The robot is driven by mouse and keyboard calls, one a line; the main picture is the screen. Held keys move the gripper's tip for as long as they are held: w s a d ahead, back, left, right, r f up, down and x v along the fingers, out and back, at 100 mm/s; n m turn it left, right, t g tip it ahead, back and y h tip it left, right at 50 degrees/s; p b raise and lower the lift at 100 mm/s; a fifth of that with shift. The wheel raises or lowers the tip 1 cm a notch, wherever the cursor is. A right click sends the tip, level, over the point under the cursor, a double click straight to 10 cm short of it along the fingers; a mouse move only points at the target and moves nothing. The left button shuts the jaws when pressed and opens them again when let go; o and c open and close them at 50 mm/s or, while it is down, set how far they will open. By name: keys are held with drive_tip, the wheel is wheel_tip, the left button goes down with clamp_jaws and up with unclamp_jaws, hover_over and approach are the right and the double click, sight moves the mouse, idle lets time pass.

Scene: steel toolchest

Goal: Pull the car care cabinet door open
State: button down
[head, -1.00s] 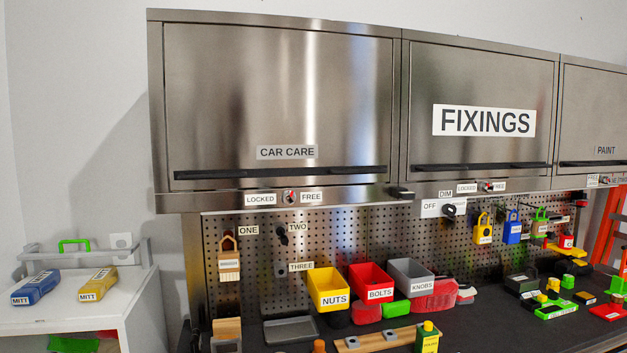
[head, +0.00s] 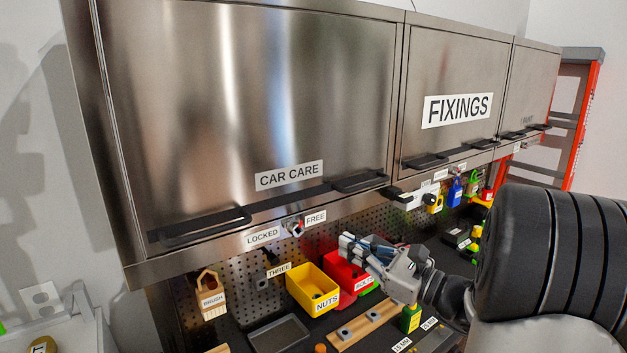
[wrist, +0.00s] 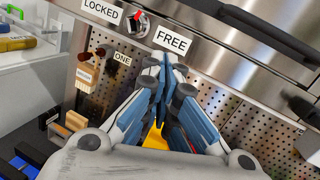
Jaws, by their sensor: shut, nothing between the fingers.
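The car care cabinet door (head: 250,110) is a closed brushed-steel panel labelled CAR CARE (head: 290,175). A dark strip along its lower edge carries a left handle (head: 205,228) and a right handle (head: 360,183). Below it, a lock knob (head: 293,227) sits between LOCKED and FREE labels; I cannot tell its setting for sure. The knob also shows in the wrist view (wrist: 138,23). My gripper (head: 346,245) is shut and empty, below and right of the knob, in front of the pegboard. In the wrist view its fingers (wrist: 165,70) meet just below the FREE label.
The FIXINGS cabinet (head: 455,100) adjoins on the right, with a dark latch-like part (head: 395,192) below the seam. A wooden brush (head: 211,296) hangs on the pegboard at left. An orange ladder (head: 580,125) stands far right.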

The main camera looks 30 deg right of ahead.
drive_tip(key=s+d+r+m+t+h, duration=0.3)
drive_tip(key=d+m+t+h, duration=0.15)
drive_tip(key=d, duration=0.45)
drive_tip(key=shift+m+g+h, duration=0.25)
drive_tip(key=shift+m+g, duration=0.1)
drive_tip(key=p+x, duration=0.1)
drive_tip(key=x, duration=0.9)
drive_tip(key=shift+w+d+f, duration=0.1)
drive_tip(key=shift+d, duration=0.1)
